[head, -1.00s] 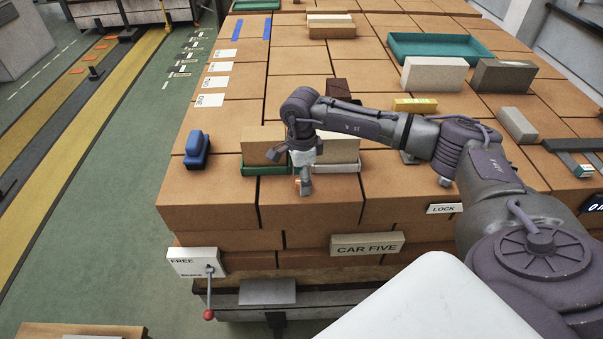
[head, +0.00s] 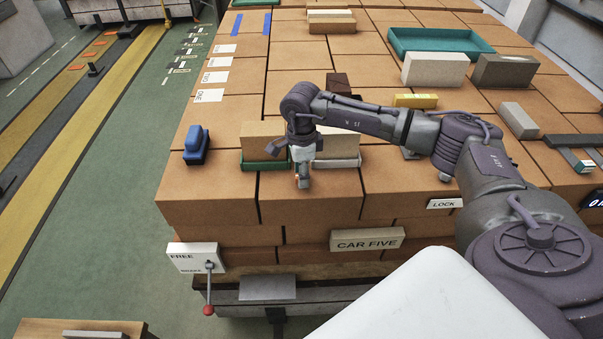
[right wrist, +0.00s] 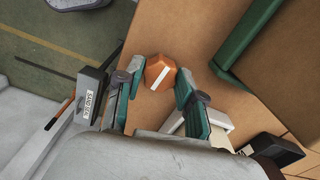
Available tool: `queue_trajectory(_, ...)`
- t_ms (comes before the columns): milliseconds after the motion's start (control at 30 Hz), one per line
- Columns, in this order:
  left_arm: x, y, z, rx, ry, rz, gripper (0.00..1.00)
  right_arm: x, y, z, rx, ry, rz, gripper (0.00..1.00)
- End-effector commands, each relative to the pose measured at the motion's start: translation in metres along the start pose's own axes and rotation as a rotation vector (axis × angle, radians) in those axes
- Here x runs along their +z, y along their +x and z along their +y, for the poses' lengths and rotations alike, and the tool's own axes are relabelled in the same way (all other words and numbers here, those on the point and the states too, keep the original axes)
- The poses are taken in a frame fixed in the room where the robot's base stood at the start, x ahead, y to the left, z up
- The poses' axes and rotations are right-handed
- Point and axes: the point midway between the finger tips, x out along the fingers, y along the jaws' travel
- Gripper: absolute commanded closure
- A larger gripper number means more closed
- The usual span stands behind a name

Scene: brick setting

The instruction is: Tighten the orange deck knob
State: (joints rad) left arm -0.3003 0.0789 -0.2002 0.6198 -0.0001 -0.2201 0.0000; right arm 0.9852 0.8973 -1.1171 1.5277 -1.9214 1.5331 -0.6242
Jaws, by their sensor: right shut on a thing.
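The orange deck knob (right wrist: 157,66) has a white stripe across its top and shows between the two teal-lined fingers in the right wrist view. It sits on the brown brick deck. My right gripper (right wrist: 160,80) is shut on it from both sides. In the head view my right gripper (head: 302,182) points down at the deck near its front edge, and the knob is mostly hidden there. My left gripper is not in view.
Just behind the gripper stand a green tray (head: 256,166) and a white tray (head: 345,163) with bricks. A blue block-shaped thing (head: 196,148) stands to the left. A red-tipped lever (head: 209,290) is below the front edge. Bare deck lies in front.

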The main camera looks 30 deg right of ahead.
Motion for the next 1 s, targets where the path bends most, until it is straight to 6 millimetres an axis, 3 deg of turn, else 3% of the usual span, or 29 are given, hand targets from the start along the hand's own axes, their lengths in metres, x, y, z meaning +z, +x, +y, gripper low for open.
queue_trajectory(1000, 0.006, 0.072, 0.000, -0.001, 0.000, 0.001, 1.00, -0.001, 0.001, -0.002, -0.004, 0.886, -0.002, 0.97)
